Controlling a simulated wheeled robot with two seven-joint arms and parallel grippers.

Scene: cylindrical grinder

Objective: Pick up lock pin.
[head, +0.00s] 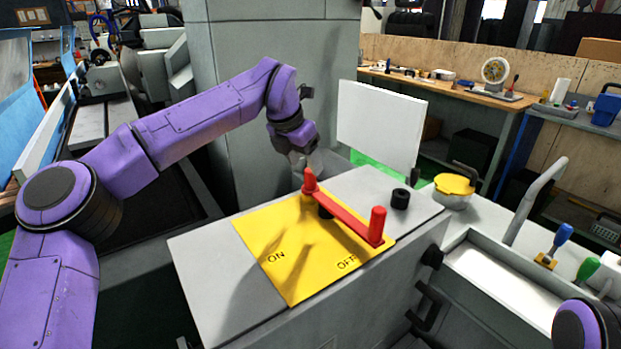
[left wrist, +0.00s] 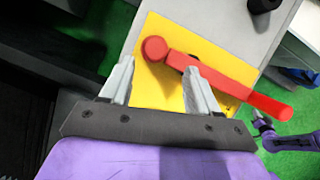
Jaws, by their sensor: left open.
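A red lever (head: 345,214) lies across the yellow ON/OFF plate (head: 275,240), with an upright red grip at its right end near OFF. A red knobbed pin (head: 309,181), which looks like the lock pin, stands at the lever's left end. In the left wrist view the lock pin (left wrist: 153,48) shows as a round red head. My left gripper (head: 303,162) is open and points down just above and behind the pin. The pin's lower part is partly hidden.
The plate sits on a grey machine top (head: 215,262). A black knob (head: 400,198) and a yellow-topped cap (head: 455,185) stand to the right. A white panel (head: 380,125) rises behind. My right arm shows at the lower right; its small dark end is unclear in the wrist view.

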